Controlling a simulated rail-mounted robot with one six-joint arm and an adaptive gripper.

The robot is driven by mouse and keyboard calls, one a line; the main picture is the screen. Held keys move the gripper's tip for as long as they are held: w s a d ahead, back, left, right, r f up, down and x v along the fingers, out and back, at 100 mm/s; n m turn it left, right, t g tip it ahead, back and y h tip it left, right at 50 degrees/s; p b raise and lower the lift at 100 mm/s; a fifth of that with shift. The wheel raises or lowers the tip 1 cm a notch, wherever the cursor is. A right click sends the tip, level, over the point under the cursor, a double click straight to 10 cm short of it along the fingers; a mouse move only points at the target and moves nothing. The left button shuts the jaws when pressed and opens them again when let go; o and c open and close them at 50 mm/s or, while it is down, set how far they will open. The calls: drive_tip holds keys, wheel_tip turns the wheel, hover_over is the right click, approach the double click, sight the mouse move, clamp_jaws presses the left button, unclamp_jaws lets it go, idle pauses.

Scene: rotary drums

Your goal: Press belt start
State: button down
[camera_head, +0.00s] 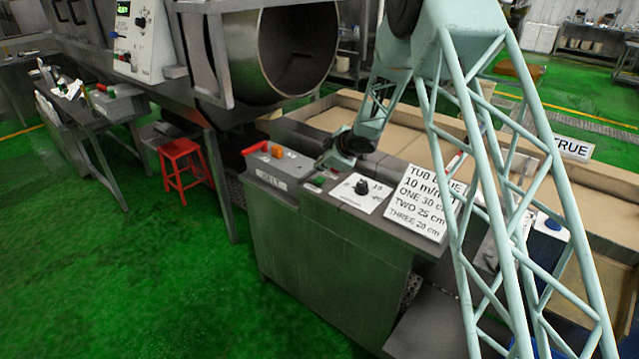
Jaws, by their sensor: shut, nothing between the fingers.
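A grey console (330,250) stands in the middle of the view. A small green button (318,181) sits on its top, to the left of a white dial plate with a black knob (362,187). A red button, set close by, also seems to show beside the green one, but it is too small to be sure. My gripper (322,165) is shut and empty, just above and behind the green button. I cannot tell whether it touches the console. Any label for belt start is too small to read.
A grey box with a red handle (256,147) and an orange block (276,152) stands on the console's left end. A white sign (424,200) leans to the right of the knob. A large drum (292,50) is behind. A red stool (181,160) stands at left.

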sight(319, 180)
drive_tip(key=shift+f+b, duration=0.6)
drive_tip(key=shift+f, duration=0.55)
drive_tip(key=shift+f+b, duration=0.5)
drive_tip(key=shift+f, duration=0.45)
idle(2.1)
drive_tip(key=shift+r, duration=0.1)
drive_tip(key=shift+r+p, duration=0.8)
drive_tip(key=shift+p, duration=0.15)
drive_tip(key=shift+r, duration=0.1)
drive_tip(key=shift+r+p, duration=2.45)
drive_tip(key=shift+p, duration=0.05)
